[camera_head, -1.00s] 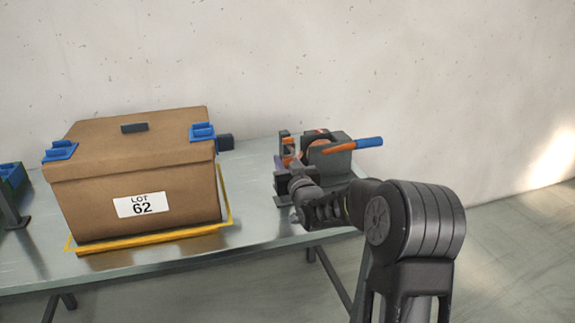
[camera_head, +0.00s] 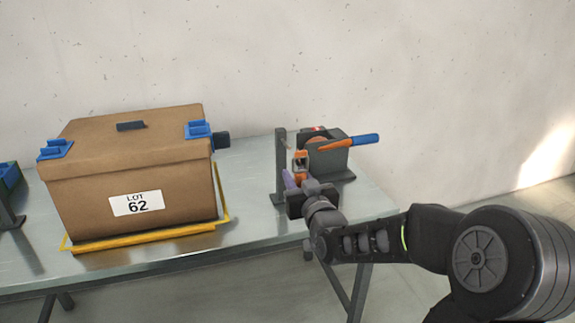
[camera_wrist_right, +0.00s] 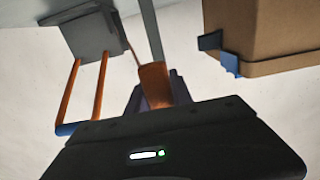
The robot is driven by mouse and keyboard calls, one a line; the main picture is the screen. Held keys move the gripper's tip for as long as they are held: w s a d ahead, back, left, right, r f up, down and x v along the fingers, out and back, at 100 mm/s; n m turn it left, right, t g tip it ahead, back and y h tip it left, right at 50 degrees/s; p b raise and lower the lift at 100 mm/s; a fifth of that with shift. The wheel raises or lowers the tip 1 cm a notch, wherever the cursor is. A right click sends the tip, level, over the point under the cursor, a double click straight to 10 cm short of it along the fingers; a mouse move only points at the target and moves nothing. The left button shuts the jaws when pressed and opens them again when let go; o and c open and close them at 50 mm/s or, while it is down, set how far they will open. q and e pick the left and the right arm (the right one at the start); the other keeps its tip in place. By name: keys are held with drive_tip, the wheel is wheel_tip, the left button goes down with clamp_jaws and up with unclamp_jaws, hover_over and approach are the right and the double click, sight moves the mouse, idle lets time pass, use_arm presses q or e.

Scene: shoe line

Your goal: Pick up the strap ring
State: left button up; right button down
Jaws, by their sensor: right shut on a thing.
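An orange piece (camera_head: 301,159), which looks like the strap ring, is at the tip of my right gripper (camera_head: 297,178), beside the grey strap device. In the right wrist view the orange piece (camera_wrist_right: 155,84) stands between the purple fingers (camera_wrist_right: 152,100), and the gripper is shut on it. A thin strand seems to run from it towards the grey device (camera_wrist_right: 90,35). The fingertips are partly hidden by the wrist in the head view. My left gripper is not in view.
The grey strap device (camera_head: 338,160) has an orange lever with a blue handle (camera_head: 365,140) and stands by a thin post (camera_head: 280,165). A brown lidded box (camera_head: 180,180) with blue corner pieces sits left in a yellow frame (camera_head: 150,237). Bare metal table (camera_head: 250,215) lies between.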

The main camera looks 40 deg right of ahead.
drive_tip(key=v, duration=0.5)
drive_tip(key=shift+s+a, duration=0.15)
drive_tip(key=shift+s, duration=0.2)
